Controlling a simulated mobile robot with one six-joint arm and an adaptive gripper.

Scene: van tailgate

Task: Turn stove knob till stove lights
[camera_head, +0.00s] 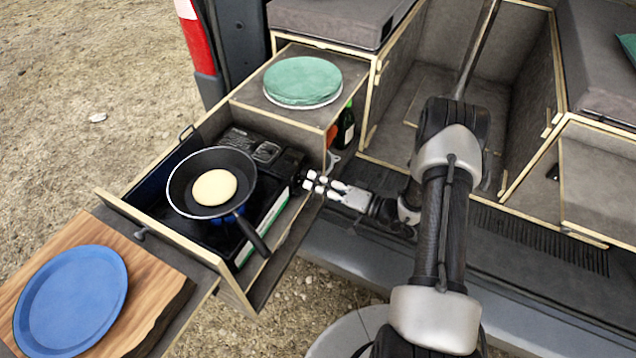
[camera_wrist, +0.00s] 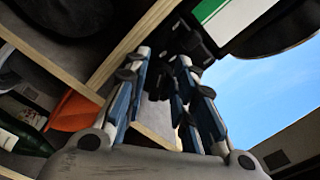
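A black camping stove (camera_head: 262,205) with a green-and-white side strip sits in the pulled-out drawer. A black pan (camera_head: 183,190) holding a pancake (camera_head: 214,187) stands on it. My gripper (camera_head: 308,181) reaches in from the right, its fingertips at the stove's right end. A small dark part, apparently the stove knob (camera_head: 296,181), is at the fingertips. In the wrist view my fingers (camera_wrist: 164,57) are apart, with a dark knob-like part (camera_wrist: 190,42) just past the tips, nearer the right finger. I cannot tell whether they touch it.
A bottle (camera_head: 346,126) and an orange item stand close behind my gripper. A blue plate (camera_head: 70,300) rests on a wooden board (camera_head: 150,285) at the front left. The drawer's wooden walls (camera_head: 165,228) surround the stove.

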